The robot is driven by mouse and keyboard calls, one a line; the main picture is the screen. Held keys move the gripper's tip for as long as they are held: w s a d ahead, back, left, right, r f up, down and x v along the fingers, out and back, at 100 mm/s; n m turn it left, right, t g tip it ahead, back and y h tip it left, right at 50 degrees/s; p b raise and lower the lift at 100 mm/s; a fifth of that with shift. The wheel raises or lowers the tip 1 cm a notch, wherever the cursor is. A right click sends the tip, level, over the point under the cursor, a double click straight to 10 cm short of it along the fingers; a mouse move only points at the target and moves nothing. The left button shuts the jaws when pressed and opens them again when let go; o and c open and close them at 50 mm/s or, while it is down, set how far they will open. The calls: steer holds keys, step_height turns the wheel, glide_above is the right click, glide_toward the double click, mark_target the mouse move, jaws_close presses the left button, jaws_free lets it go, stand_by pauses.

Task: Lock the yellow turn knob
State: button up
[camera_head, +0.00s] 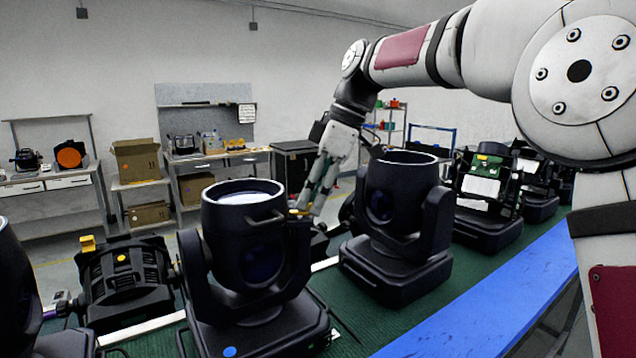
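My gripper (312,203) points down between two black stage lights, near the side of the closer one. A small yellow piece (300,212) shows right at its fingertips, beside the closer light; it may be the turn knob, but it is partly hidden. I cannot tell whether the fingers touch it or how far apart they are. The closer black light (252,240) stands upright in its yoke with its lens facing up.
A second upright black light (397,215) stands right of my gripper. More units (488,200) stand farther back on the green surface (455,290). A blue strip (500,310) runs along the front right. Workbenches and cardboard boxes (138,160) are at the back wall.

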steer(key=v, duration=1.1)
steer(key=shift+d+r, duration=0.2)
steer(key=shift+r, duration=0.15)
steer(key=s+d+f+m+t+h, duration=0.25)
steer(key=s+d+m, duration=0.2)
steer(key=s, duration=0.45)
steer(key=s+d+f+m+t+h, duration=0.1)
steer(key=s+d+f+m, duration=0.3)
steer(key=s+m, duration=0.3)
steer(key=s+d+f+m+t, duration=0.1)
steer(key=s+d+f+m, duration=0.2)
steer(key=s+f, duration=0.3)
steer(key=s+d+f+m, duration=0.3)
steer(key=s+d+f, duration=0.1)
steer(key=s+f, duration=0.3)
steer(key=shift+s+d+f+t+h, duration=0.35)
steer(key=shift+s+h, duration=0.1)
steer(key=shift+s, duration=0.55)
steer(key=shift+m, duration=0.25)
